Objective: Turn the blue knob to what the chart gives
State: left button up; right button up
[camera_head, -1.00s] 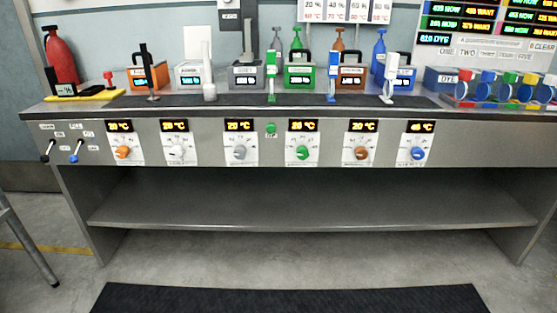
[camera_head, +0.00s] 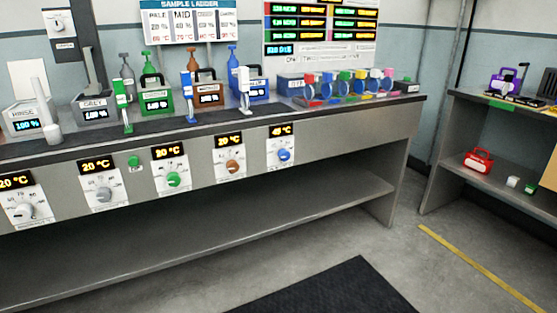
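The blue knob (camera_head: 284,156) sits on a white dial plate on the bench's front panel, rightmost in the row of knobs. The display (camera_head: 282,130) above it appears to read 45 or 46 °C. The sample ladder chart (camera_head: 187,22) hangs on the wall behind the bench, with PALE and MID columns legible and percent and °C values too small to read surely. A lit colour board (camera_head: 321,28) hangs to its right. Neither of my grippers is in view.
The bench (camera_head: 240,202) carries several vats, bottles and a row of coloured cups (camera_head: 345,85). A second shelf unit (camera_head: 497,188) stands at the right with a red case (camera_head: 479,160). A dark mat (camera_head: 325,290) lies on open floor in front.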

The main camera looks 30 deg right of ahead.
aim_at(283, 155)
jog(key=i+j, duration=0.15)
jog(key=i, duration=0.15)
jog(key=k+l, duration=0.15)
jog(key=k, duration=0.15)
jog(key=k+l, duration=0.1)
jog(key=l, duration=0.25)
jog(key=k+l, duration=0.1)
jog(key=l, duration=0.25)
jog(key=k+l, duration=0.15)
jog(key=l, duration=0.75)
jog(key=k+l, duration=0.15)
jog(key=l, duration=0.4)
